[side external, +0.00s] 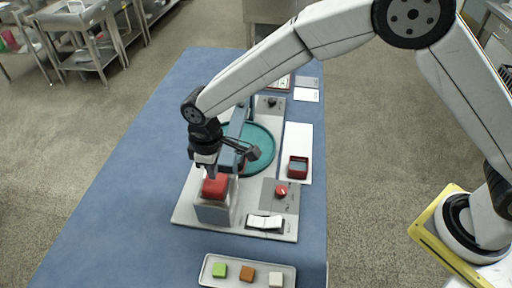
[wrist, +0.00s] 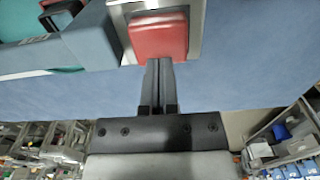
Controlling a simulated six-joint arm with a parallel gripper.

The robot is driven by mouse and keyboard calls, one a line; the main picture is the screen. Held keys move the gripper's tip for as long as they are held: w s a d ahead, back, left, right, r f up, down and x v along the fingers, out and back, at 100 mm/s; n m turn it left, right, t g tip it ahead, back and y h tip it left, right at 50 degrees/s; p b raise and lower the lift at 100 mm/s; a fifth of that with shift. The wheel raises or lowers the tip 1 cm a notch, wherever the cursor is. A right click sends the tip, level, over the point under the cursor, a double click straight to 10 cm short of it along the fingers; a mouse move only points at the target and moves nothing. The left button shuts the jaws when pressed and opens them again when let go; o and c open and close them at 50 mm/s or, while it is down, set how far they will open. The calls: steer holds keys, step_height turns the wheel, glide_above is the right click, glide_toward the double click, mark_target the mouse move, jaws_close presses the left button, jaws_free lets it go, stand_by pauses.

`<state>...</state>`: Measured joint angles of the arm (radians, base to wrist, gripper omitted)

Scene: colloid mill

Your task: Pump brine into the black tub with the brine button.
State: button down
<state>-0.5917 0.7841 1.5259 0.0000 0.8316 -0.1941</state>
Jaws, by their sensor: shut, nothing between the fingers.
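A large red push button (side external: 214,186) sits on top of a grey box (side external: 213,211) at the near left corner of the machine's base plate. I cannot read a label that marks it as the brine button. My gripper (side external: 206,172) is shut and empty, pointing down right at the red button. In the wrist view, the shut fingertips (wrist: 159,63) reach the edge of the red button (wrist: 158,38); I cannot tell whether they touch it. I cannot make out a black tub for certain; a dark object with red (wrist: 60,15) is partly cut off in the wrist view.
A teal round dish (side external: 261,145) lies behind my gripper, beside a blue-grey arm piece (wrist: 90,40). A red knob (side external: 281,190), a white rocker switch (side external: 264,222) and a red-rimmed container (side external: 297,167) are to the right. A tray (side external: 246,284) with coloured blocks lies in front.

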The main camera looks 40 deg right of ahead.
mark_target(215, 182)
steer(key=shift+f, duration=2.1)
stand_by(1.1)
steer(key=shift+r, duration=3.75)
steer(key=shift+r, duration=0.3)
stand_by(0.8)
